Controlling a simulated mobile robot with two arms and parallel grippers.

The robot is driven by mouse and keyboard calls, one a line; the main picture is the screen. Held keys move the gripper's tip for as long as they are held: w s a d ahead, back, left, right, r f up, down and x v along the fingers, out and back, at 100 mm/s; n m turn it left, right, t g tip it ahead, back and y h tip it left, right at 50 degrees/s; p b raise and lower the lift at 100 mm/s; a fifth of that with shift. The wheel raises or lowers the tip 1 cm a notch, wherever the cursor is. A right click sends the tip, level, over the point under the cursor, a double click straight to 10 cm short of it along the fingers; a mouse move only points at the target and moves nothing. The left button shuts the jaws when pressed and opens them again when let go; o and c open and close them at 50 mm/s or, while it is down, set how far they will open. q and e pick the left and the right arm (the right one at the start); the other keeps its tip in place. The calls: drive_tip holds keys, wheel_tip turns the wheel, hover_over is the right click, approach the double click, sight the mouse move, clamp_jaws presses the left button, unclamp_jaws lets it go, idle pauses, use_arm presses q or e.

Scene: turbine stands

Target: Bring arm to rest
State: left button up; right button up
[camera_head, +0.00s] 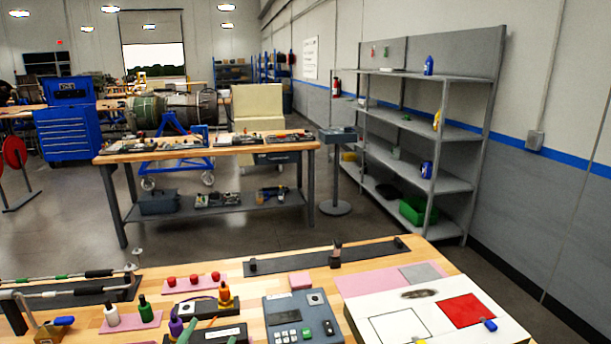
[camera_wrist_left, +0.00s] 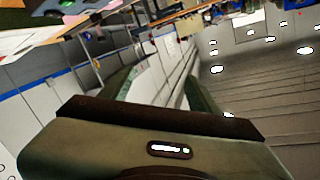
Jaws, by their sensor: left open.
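My left gripper (camera_wrist_left: 162,73) shows in the left wrist view. Its two greenish fingers stand apart with nothing between them. Its wide dark bar and rounded body, with a small lit slot, fill the lower part of that view. The wrist view is steeply tilted, with the ceiling at right and tables along the top. My right gripper is in neither view.
A wooden workbench (camera_head: 256,272) lies close in front, carrying a grey control box (camera_head: 283,314), a white board with a red square (camera_head: 466,310), red knobs and small bottles. A second bench (camera_head: 225,151) stands behind. A metal shelf (camera_head: 462,133) stands at right. Floor between is clear.

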use_arm(q)
drive_tip(key=s+a+f+n+g, duration=0.1)
drive_tip(key=s+f+n+g, duration=0.1)
drive_tip(key=s+f+g, duration=0.7)
drive_tip(key=s+a+f+n+g, duration=0.2)
drive_tip(key=s+f+g, duration=0.2)
drive_tip(key=s+f, duration=0.95)
drive_tip(key=s+f+g+b, duration=0.1)
drive_tip(key=s+f+b, duration=0.2)
drive_tip(key=f, duration=1.3)
drive_tip(key=s+f+g+b, duration=0.1)
drive_tip(key=s+f+b, duration=0.2)
drive_tip(key=f, duration=1.3)
drive_tip(key=s+a+f+g+b, duration=0.1)
drive_tip(key=s+f+b, duration=0.3)
drive_tip(key=s+f, duration=1.2)
wheel_tip(320, 180, down, 2)
drive_tip(key=shift+a+f+y, duration=0.2)
drive_tip(key=shift+a+y, duration=0.2)
drive_tip(key=shift+a, duration=0.4)
